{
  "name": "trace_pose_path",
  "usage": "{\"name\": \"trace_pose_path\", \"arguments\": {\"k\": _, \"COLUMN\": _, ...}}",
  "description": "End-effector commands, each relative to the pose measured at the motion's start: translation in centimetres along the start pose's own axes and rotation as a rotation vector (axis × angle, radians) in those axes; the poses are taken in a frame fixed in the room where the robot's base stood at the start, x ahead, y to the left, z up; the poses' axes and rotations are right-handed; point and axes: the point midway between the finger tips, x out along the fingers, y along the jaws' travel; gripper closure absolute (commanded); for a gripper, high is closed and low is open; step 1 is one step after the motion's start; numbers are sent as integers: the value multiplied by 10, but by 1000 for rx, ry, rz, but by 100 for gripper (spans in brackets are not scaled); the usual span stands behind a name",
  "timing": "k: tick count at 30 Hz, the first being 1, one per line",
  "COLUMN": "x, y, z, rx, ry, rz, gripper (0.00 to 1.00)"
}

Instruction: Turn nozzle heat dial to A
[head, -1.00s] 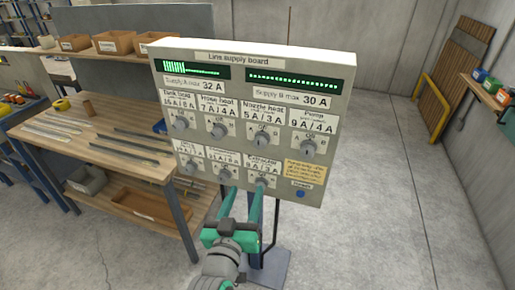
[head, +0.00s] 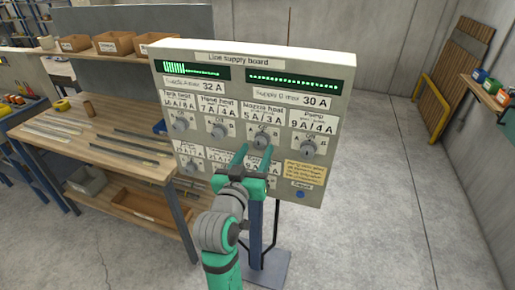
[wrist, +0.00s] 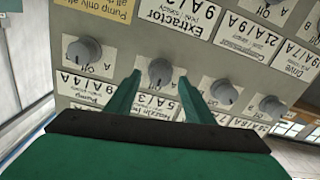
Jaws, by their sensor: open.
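The nozzle heat dial (head: 262,139) is a grey knob on the upper row of the line supply board (head: 343,75), under the label "Nozzle heat 5A/3A". It also shows in the wrist view (wrist: 160,71), where the board appears upside down. My gripper (head: 255,148) is open, with its two green fingers pointing at the board. In the wrist view the fingertips (wrist: 160,79) lie on either side of the nozzle heat dial, with gaps visible. I cannot tell how deep they reach. The dial's pointer is too small to read with certainty.
The extractor label (wrist: 185,15) lies on the lower row, partly hidden by my arm in the head view. A wooden workbench (head: 100,135) stands left; floor to the right is clear.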

Motion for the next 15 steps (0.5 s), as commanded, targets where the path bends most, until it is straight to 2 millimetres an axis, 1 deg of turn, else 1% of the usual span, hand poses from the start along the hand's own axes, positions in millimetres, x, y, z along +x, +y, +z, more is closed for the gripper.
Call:
{"name": "trace_pose_path", "arguments": {"k": 1, "x": 7, "y": 0, "z": 0, "rx": 0, "ry": -1, "rz": 0, "gripper": 52}}
{"name": "trace_pose_path", "arguments": {"k": 3, "x": 13, "y": -1, "z": 0, "rx": 0, "ry": -1, "rz": -1, "gripper": 52}}
{"name": "trace_pose_path", "arguments": {"k": 6, "x": 19, "y": 0, "z": 0, "rx": 0, "ry": 1, "rz": -1, "gripper": 52}}
{"name": "trace_pose_path", "arguments": {"k": 15, "x": 22, "y": 0, "z": 0, "rx": 0, "ry": 0, "rz": -1, "gripper": 52}}
